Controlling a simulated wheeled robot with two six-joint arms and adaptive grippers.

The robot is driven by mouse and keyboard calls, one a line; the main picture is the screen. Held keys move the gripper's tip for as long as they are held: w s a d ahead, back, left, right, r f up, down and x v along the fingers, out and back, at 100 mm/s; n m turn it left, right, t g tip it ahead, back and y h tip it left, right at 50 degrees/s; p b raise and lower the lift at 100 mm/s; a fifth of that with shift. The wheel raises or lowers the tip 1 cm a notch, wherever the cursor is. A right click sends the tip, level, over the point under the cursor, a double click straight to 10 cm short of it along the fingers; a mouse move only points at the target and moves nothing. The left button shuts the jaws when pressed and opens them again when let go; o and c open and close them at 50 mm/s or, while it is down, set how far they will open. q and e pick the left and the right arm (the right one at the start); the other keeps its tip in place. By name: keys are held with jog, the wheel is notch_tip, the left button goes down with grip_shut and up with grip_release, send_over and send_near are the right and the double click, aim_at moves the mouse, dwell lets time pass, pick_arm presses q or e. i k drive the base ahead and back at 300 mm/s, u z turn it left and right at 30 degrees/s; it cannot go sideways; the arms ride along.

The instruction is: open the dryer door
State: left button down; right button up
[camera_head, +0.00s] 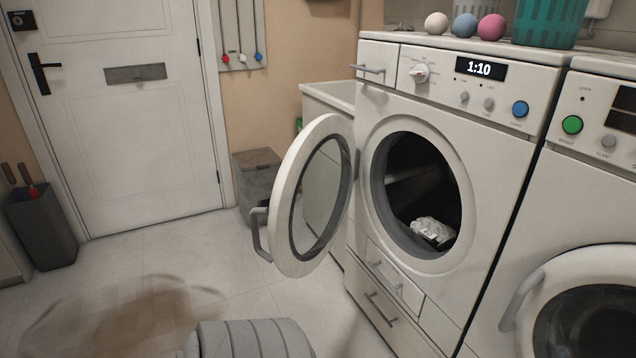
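A white front-loading machine (500,160) with a display reading 1:10 stands right of centre. Its round door (285,205) is swung wide open to the left, with a grey handle (259,235) on its outer edge. The drum opening (410,180) is dark, with a crumpled white item (432,231) at its lower front. A second white machine (575,205) stands at the right edge, its round door (545,300) apparently shut, with a grey handle (519,300) on its left. I cannot tell from labels which is the dryer. Neither gripper shows.
Several balls (464,25) and a teal basket (547,22) sit on top of the left machine. A grey bin (257,172) stands behind the open door. A shut white room door (135,130) and a dark umbrella holder (42,225) are at left. The tiled floor has a brown patch (125,315).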

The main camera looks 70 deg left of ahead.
aim_at(292, 264)
jog(key=z, duration=0.05)
jog(key=i, duration=0.15)
jog(key=u, duration=1.4)
